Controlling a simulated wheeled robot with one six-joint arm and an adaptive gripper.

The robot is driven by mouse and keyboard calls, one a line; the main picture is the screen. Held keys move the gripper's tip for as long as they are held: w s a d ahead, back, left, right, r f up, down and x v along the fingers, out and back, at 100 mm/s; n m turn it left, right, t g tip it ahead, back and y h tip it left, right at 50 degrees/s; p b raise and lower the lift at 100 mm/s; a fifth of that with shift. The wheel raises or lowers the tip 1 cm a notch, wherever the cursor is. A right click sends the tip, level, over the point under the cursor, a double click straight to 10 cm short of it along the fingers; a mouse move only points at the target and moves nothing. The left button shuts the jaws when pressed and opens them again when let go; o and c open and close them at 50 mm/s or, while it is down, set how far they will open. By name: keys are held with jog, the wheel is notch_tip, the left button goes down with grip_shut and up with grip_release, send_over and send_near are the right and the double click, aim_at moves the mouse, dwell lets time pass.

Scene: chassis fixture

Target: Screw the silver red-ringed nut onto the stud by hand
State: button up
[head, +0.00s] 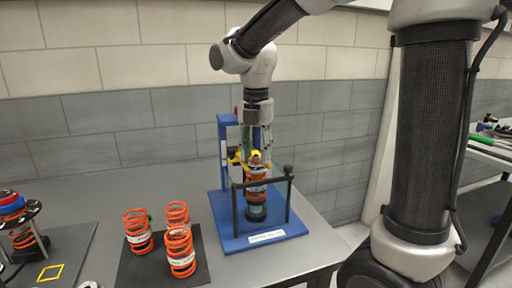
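My gripper (256,158) points down over the blue fixture (222,232) on the grey table. Its fingers are on either side of the top of a strut with an orange spring (256,187), which stands upright in the fixture. A small reddish piece shows between the fingertips; it is too small to tell whether it is the red-ringed nut or whether the fingers touch it. The stud cannot be made out at this size. Yellow parts (236,160) of the fixture are beside the fingers.
A black guard frame (262,183) stands in front of the strut. Three loose orange springs (180,251) stand on a dark mat (137,272) to the left. Another strut assembly (20,225) is at the far left. A side table with tools (490,135) is at right.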

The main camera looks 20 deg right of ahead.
jog(key=shift+c, duration=0.5)
grip_shut()
jog(key=m, duration=0.7)
jog(key=shift+f, duration=0.1)
jog(key=m, duration=0.6)
jog(key=shift+o, duration=0.6)
grip_release()
